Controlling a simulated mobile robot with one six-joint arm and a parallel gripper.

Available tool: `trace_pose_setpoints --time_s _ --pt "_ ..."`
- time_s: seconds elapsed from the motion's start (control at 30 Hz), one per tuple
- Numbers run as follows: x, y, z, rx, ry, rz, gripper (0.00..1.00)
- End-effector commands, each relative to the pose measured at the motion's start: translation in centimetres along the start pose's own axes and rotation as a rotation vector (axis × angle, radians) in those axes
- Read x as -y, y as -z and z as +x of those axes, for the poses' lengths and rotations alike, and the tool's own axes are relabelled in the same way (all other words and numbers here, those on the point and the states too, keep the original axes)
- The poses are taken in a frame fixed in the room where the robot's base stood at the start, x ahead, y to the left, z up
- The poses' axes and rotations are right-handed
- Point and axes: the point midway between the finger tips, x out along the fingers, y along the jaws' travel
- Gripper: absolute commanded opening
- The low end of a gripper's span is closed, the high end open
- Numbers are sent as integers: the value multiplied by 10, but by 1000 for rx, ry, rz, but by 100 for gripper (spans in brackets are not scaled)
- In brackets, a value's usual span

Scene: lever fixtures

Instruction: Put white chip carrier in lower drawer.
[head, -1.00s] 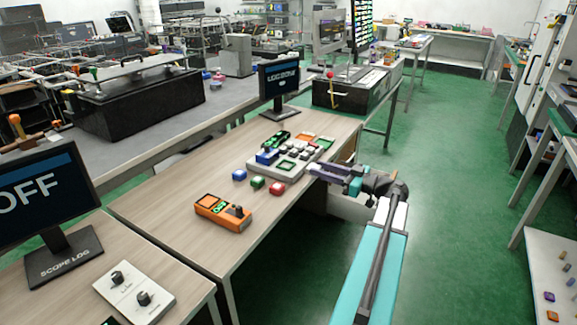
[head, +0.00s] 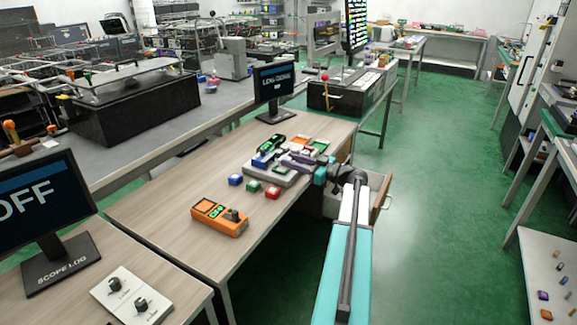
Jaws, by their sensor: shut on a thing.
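My gripper (head: 287,163) reaches left over the chip tray (head: 262,180) on the wooden bench. Its jaws are shut on a small piece, which looks like the white chip carrier; the piece is mostly hidden by the fingers and is hard to separate from the pale pieces around it. An open drawer (head: 378,196) sticks out to the right from under the bench, beside my arm. Its handle is on the right face. My arm hides part of it, and I cannot tell whether it is the lower one.
An orange device (head: 219,216) sits nearer the front edge. A monitor (head: 273,88) stands behind. The green floor at right is clear.

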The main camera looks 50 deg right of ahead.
Motion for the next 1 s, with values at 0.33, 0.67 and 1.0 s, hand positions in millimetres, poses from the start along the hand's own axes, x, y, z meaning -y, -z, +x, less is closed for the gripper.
trace_pose_setpoints --time_s 0.33,0.67,1.0 --pt "-1 0 4 0 1 0 11" --pt "-9 -16 25 0 1 2 11" --pt "-8 -36 25 3 2 0 8"
